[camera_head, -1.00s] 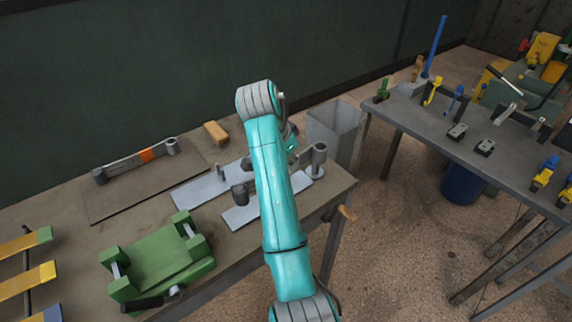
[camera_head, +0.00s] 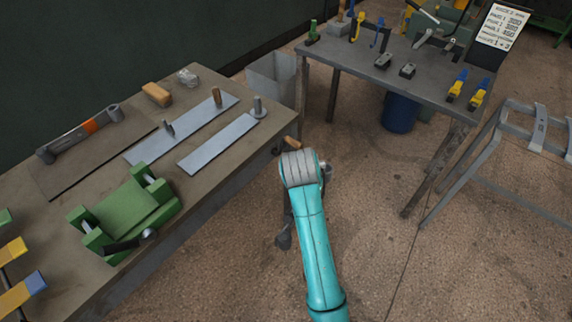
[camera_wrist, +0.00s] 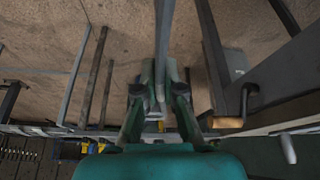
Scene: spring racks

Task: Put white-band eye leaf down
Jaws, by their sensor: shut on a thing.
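My gripper (camera_wrist: 160,95) is shut on a grey leaf, a long narrow bar (camera_wrist: 164,40) running up out of the wrist view. In the head view my teal arm hides the gripper and most of the leaf. A dark rounded end, seemingly the eye of the held leaf (camera_head: 284,241), shows left of the arm, over the floor. No white band is visible on it. Another eye leaf with an orange band (camera_head: 88,127) lies on a dark mat at the left of the near bench.
The near bench (camera_head: 215,165) carries two pale plates with pins, the right one (camera_head: 215,144) bare along its length, and a green clamp fixture (camera_head: 128,213). A second bench (camera_head: 400,68) holds tools. A grey bin (camera_head: 272,78) and grey stand (camera_head: 505,150) are nearby. Open floor lies between.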

